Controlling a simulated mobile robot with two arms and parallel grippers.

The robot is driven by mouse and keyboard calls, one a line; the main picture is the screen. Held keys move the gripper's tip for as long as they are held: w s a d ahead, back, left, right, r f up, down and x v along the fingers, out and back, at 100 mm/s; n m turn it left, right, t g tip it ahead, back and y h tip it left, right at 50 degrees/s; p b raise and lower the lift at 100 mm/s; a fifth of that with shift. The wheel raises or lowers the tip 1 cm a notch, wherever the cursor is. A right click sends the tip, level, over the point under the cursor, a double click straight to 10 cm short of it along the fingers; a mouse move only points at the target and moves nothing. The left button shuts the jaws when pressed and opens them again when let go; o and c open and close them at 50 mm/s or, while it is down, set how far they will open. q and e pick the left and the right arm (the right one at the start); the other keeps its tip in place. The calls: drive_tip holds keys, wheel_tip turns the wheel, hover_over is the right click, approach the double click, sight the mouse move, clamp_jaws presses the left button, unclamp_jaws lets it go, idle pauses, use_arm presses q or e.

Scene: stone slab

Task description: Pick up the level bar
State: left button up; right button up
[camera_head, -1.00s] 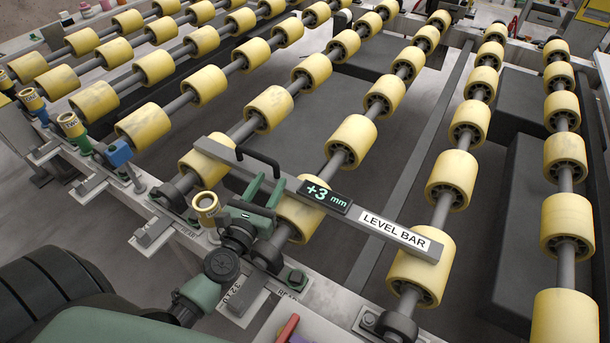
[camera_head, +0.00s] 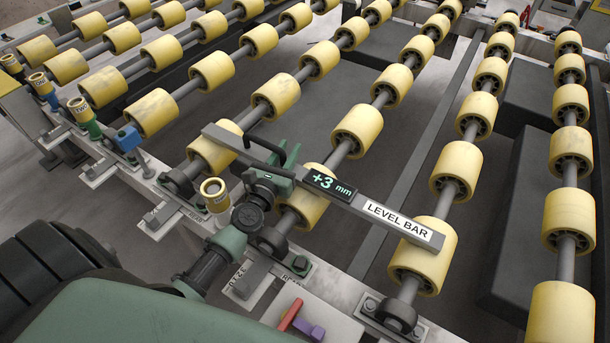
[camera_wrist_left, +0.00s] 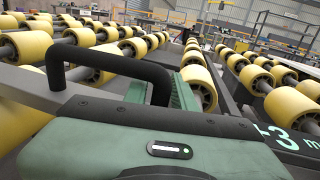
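The level bar (camera_head: 350,199) is a long grey bar with a "LEVEL BAR" label, a "+3 mm" display and a black arched handle (camera_head: 262,148). It lies across several yellow rollers. My left gripper (camera_head: 287,162), green and dark, is at the right end of the handle. In the left wrist view, the handle (camera_wrist_left: 108,57) runs down between the green fingers (camera_wrist_left: 160,92); whether they press on it is unclear. The bar's display (camera_wrist_left: 285,135) shows at the right edge there. My right gripper is in neither view.
Rows of yellow rollers (camera_head: 457,170) on shafts fill the frame around the bar. Coloured cups (camera_head: 82,112) and a blue block (camera_head: 128,138) stand along the left rail. A gold-topped cup (camera_head: 215,195) is close beside my left arm. Red and purple pieces (camera_head: 305,325) lie at the front.

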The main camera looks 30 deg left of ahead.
use_arm(q)
clamp_jaws()
drive_tip(key=shift+r, duration=0.1)
idle(1.1)
